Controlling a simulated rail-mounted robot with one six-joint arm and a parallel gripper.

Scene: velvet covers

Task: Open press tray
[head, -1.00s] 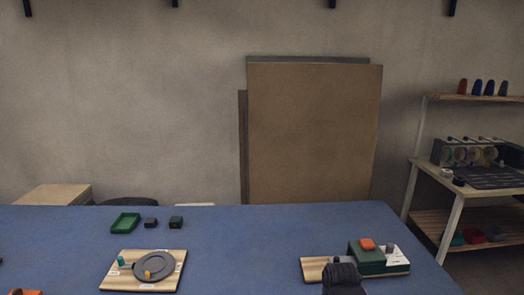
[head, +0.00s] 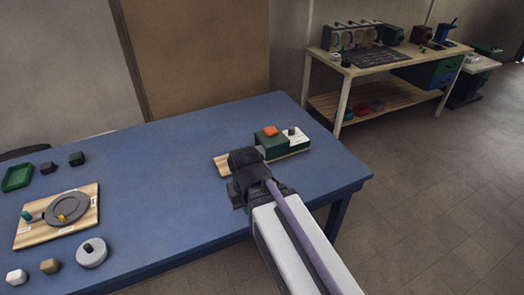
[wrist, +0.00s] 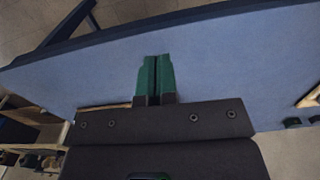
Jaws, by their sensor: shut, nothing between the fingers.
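The press appears to be the green box (head: 274,147) with an orange button (head: 270,131) on top and a white plate (head: 295,136) bearing a dark knob beside it. It stands on a wooden board (head: 221,165) at the right of the blue table. I cannot make out a separate tray. The dark wrist end of my arm covers the near left part of the board in the head view, and the fingertips are hidden there. In the wrist view my gripper (wrist: 155,78) is shut, its green fingers together and empty, above the blue table. A strip of wooden board shows beside it.
On the table's left are a board with a grey dial (head: 68,208), a green tray (head: 17,177), dark blocks (head: 77,159) and a grey disc (head: 92,252). A workbench (head: 390,62) stands behind right. The middle of the blue table (head: 160,170) is clear.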

